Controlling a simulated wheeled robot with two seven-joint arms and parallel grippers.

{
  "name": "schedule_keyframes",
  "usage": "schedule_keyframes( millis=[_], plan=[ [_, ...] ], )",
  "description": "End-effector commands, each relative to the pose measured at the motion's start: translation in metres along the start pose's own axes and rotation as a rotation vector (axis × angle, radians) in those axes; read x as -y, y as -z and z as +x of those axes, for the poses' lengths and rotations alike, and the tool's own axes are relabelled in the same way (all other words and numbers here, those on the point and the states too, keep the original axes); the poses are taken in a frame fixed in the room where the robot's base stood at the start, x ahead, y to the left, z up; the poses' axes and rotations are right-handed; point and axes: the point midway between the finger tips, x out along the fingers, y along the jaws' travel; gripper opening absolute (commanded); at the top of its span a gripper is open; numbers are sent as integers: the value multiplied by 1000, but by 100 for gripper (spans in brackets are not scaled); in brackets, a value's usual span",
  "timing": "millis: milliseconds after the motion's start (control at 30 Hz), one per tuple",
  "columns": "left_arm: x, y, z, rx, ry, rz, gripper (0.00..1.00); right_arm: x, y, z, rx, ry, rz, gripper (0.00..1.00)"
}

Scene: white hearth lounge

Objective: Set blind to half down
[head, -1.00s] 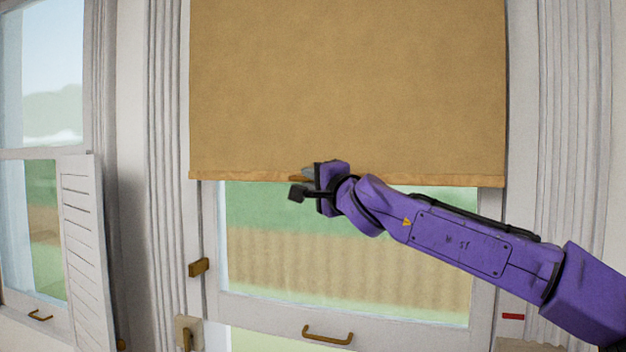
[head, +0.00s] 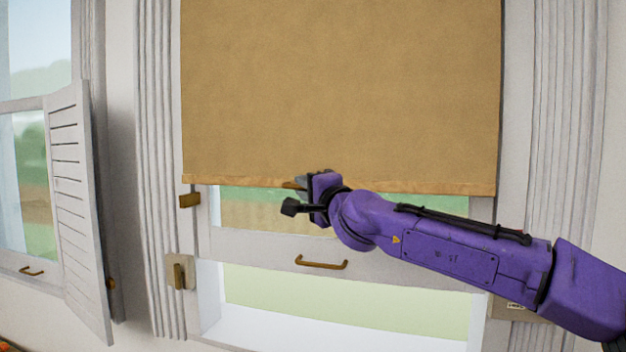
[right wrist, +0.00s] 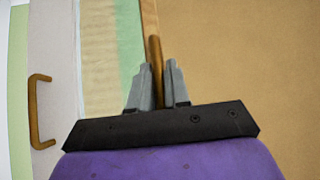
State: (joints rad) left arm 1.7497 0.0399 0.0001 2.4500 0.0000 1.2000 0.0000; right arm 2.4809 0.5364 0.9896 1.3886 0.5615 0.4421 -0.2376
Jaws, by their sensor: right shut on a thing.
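The tan roller blind (head: 340,90) hangs over the upper part of the middle window in the head view, its bottom bar (head: 410,188) running across just above the sash's lower rail. My right gripper (head: 299,185) is at the bar, left of its middle. In the right wrist view the two grey fingers (right wrist: 158,85) are closed around a brown pull (right wrist: 155,55) at the blind's lower edge. The blind's fabric (right wrist: 240,60) fills the right of that view. The top of the blind is out of view. My left gripper is not in view.
Below the blind are the white sash with a brass handle (head: 321,263) and an opening beneath it. A white louvred shutter (head: 78,200) stands open at the left window. A wall plate with a brass lever (head: 179,273) is beside the frame.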

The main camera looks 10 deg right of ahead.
Motion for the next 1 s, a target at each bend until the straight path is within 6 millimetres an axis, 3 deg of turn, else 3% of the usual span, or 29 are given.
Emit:
schedule_keyframes(
  millis=[33, 100, 333, 567, 967, 1000],
  plan=[
    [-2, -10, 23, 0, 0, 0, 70, -28, -4, -4, 1, -2, -1, 0],
    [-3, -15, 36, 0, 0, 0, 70, -44, -6, -6, 1, -1, -2, 0],
    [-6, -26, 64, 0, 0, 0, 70, -81, -11, -12, 0, -1, -1, 0],
    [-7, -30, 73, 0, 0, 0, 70, -94, -13, -14, 0, -1, -1, 0],
    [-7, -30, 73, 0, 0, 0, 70, -94, -12, -14, 0, -1, -1, 0],
    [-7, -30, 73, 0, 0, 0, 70, -94, -12, -14, 0, -1, -1, 30]
  ],
)
